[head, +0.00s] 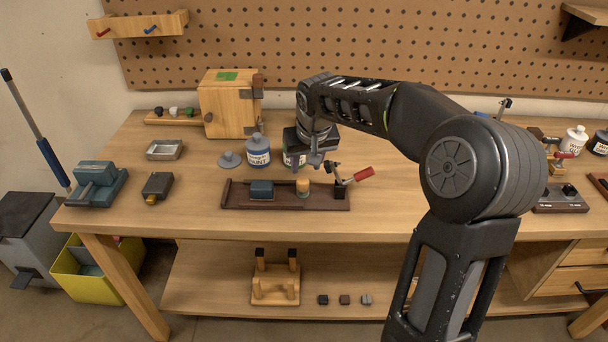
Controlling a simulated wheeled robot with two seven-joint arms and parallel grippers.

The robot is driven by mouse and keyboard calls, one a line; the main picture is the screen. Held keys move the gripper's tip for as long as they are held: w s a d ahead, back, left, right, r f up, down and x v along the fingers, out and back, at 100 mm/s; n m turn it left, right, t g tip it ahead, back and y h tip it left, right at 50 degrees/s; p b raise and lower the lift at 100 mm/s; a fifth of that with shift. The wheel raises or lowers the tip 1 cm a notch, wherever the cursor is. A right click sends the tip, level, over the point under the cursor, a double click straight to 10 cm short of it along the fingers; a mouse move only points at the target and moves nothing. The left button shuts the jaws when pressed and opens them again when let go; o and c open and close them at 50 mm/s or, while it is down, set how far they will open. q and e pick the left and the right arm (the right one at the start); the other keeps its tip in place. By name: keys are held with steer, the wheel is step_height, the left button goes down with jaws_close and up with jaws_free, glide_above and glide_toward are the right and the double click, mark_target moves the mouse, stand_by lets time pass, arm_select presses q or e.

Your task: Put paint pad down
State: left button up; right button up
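My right gripper (316,159) points down over the workbench, just behind the brown tray (230,197). Its fingers are small and partly merged with dark shapes behind them, so I cannot tell whether they are open or shut. A small blue block (261,189), possibly the paint pad, lies on the left part of the tray, apart from the gripper. A tan cylinder (303,187) stands on the tray to its right. A red-handled clamp (357,176) is at the tray's right end. No paint pad shows clearly in the gripper. My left gripper is out of view.
A blue-and-white bottle (258,151) and a grey lid-like piece (229,159) stand behind the tray. A wooden box (226,104) stands behind left.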

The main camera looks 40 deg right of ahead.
steer(key=v, duration=0.2)
steer(key=shift+s+r, duration=0.1)
steer(key=shift+r, duration=0.3)
stand_by(0.6)
